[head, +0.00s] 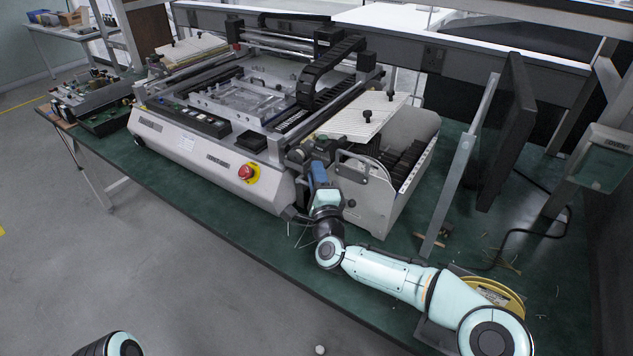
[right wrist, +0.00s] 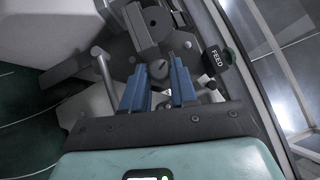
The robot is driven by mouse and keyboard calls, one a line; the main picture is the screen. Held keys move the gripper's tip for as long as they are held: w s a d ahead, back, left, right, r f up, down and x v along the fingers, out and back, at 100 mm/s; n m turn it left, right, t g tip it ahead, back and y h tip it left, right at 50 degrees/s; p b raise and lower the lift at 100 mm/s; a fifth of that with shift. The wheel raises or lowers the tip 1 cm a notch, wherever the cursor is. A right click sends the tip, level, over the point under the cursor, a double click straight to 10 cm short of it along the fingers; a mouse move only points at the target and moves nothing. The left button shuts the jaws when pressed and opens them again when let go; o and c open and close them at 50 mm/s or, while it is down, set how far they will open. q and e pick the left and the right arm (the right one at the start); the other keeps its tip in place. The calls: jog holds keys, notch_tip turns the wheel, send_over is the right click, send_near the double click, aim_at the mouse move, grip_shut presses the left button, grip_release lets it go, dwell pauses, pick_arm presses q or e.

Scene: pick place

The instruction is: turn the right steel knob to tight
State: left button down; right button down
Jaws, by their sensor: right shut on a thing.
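My right gripper (head: 318,166) reaches the right front side of the large white machine (head: 200,158), beside the feeder bracket. In the right wrist view its two blue fingers (right wrist: 159,80) are shut on the small round grey steel knob (right wrist: 158,69), which has a slot-like mark on its face. The fingertips lie on either side of the knob. In the head view the knob is hidden by the gripper and the bracket. My left gripper is not in view; only a dark, rounded part of my left arm shows at the bottom left.
A black FEED label or button (right wrist: 216,58) and a metal lever (right wrist: 103,65) are close to the fingers. A red emergency stop (head: 246,172) is on the machine's front. A yellow reel (head: 492,292) lies by my right arm. The green bench (head: 222,228) is clear in front.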

jog(key=c, duration=0.9)
grip_release()
jog(key=shift+s, duration=0.15)
jog(key=v, duration=1.3)
